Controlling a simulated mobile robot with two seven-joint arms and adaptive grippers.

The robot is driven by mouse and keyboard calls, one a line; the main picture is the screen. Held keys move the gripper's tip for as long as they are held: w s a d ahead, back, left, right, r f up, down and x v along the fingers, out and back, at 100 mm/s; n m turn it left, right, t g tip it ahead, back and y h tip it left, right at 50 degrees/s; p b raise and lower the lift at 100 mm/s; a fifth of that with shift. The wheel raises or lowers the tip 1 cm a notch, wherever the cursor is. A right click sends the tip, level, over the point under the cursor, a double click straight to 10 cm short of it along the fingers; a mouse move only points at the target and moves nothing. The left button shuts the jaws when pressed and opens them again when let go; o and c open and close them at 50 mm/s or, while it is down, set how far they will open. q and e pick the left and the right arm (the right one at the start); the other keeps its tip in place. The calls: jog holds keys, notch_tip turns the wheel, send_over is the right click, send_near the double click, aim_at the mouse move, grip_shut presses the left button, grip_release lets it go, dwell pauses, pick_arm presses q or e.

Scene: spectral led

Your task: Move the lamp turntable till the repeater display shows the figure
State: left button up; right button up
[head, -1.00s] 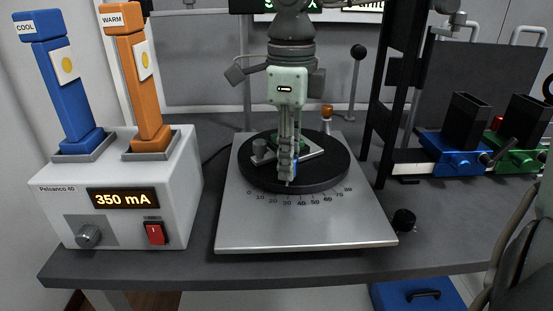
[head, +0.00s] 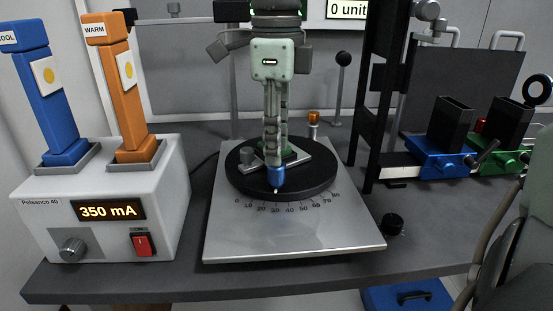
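The black round lamp turntable (head: 312,186) sits on a silver base plate (head: 300,240) with a scale printed from 0 to 80. A blue knob (head: 277,177) with a white tip stands at its front edge, around 20 to 30 on the scale. My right gripper (head: 275,165) hangs over the turntable, pointing down, with its fingertips at the blue knob. I cannot tell whether they grip it. A lit display (head: 347,10) at the top edge reads "0 unit", partly cut off. My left gripper is not in view.
A white supply box (head: 110,235) reading 350 mA carries a blue COOL lamp (head: 42,85) and an orange WARM lamp (head: 122,90) at the left. Blue (head: 440,160) and green (head: 497,163) holders stand at the right. A black knob (head: 392,224) lies beside the base plate.

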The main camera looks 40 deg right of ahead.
notch_tip(320, 180, up, 8)
jog(key=shift+f, duration=0.15)
dwell(1.6)
